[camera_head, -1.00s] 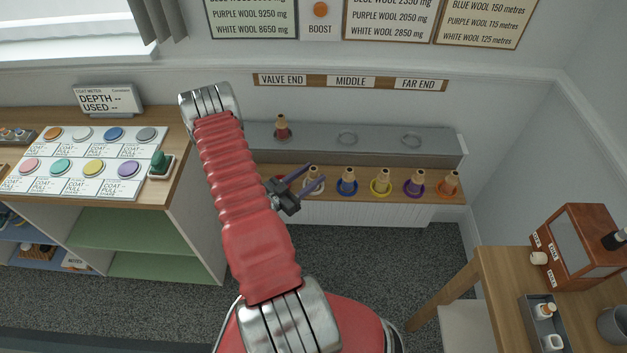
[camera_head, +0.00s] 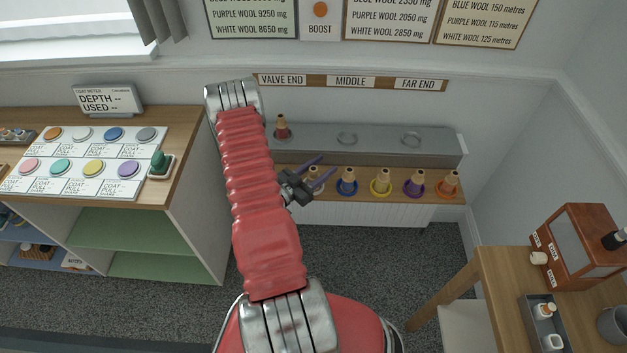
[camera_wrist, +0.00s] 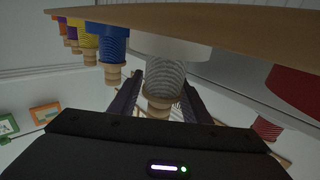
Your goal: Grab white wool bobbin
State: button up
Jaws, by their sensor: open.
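The white wool bobbin (camera_wrist: 166,72) stands on the wooden shelf, seen upside down in the wrist view. It sits between the two dark fingers of my gripper (camera_wrist: 160,98), with a gap visible on each side. In the head view the bobbin (camera_head: 315,173) is mostly hidden behind my gripper (camera_head: 327,166). My gripper is open, its purple-grey fingers pointing right towards the shelf. I cannot tell whether either finger touches the bobbin.
A blue bobbin (camera_head: 347,181) stands just right of the white one, followed by yellow (camera_head: 380,181), purple (camera_head: 415,184) and orange (camera_head: 448,185). A red bobbin (camera_wrist: 296,84) is on the other side in the wrist view. A grey ledge (camera_head: 375,140) rises behind the shelf.

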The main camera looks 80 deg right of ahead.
jog(key=shift+c, duration=0.3)
jog(key=c, duration=0.8)
jog(key=shift+r, duration=0.1)
jog(key=shift+r, duration=4.95)
